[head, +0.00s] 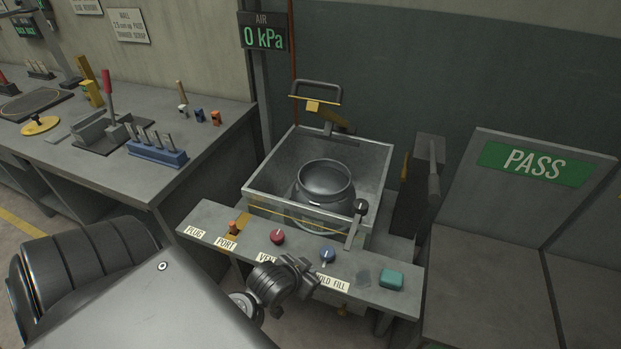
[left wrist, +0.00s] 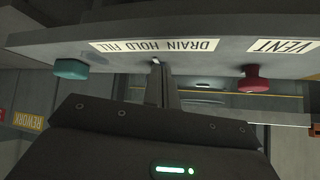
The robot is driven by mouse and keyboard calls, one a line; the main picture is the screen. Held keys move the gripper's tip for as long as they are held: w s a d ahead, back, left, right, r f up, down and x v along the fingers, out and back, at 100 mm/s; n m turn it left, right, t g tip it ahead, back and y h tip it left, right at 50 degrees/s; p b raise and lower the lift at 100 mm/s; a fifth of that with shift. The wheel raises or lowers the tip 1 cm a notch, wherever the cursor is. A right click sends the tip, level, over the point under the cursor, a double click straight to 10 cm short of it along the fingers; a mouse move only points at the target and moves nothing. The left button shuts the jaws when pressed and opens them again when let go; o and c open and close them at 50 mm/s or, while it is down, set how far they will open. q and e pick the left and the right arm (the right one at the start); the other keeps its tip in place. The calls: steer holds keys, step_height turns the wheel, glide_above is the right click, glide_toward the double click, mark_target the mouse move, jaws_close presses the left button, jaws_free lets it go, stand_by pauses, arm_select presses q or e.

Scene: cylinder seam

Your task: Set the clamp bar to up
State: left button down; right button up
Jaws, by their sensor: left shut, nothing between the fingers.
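What looks like the clamp bar (head: 316,84) is a dark U-shaped bar with a yellow piece, at the back of the open grey tank (head: 254,192). It stands raised above the tank's rear rim. A round dark metal pot (head: 325,181) sits uncovered inside the tank. My left gripper (head: 310,272) is low in front of the control panel, well apart from the bar. In the left wrist view the left gripper (left wrist: 160,72) is shut and empty, its tips close to the panel edge by the DRAIN HOLD FILL label. My right gripper is not in view.
The panel carries a red knob (head: 277,237), a blue knob (head: 327,255) and a teal button (head: 391,278). A black-knobbed lever (head: 361,207) rises at the tank's front right. The gauge (head: 263,36) reads 0 kPa. A PASS panel (head: 535,164) stands right; a tool bench (head: 225,133) left.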

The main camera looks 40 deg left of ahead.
arm_select(q)
steer(key=w+a+r+n+t+y, duration=0.1)
steer(key=w+a+r+t, duration=0.1)
steer(key=w+r, duration=0.25)
steer(key=w+a+r+t+y, duration=0.1)
steer(key=w+a+r+t, duration=0.2)
steer(key=r, duration=0.3)
steer(key=n+t+y, duration=0.3)
steer(key=t+y, duration=0.2)
steer(key=t, duration=0.2)
glide_toward(310, 104)
steer(key=p+x, duration=0.1)
steer(key=x, duration=0.2)
steer(key=r+p+x, duration=0.1)
steer(key=p+x, duration=0.1)
steer(key=x, duration=0.1)
steer(key=r+p+x, duration=0.1)
steer(key=p+x, duration=0.1)
steer(key=x, duration=0.1)
steer(key=shift+s+d+r, duration=0.1)
steer(key=shift+s+r, duration=0.05)
steer(key=shift+w+a+r, duration=0.15)
steer(key=shift+w+a, duration=0.1)
steer(key=shift+w, duration=0.45)
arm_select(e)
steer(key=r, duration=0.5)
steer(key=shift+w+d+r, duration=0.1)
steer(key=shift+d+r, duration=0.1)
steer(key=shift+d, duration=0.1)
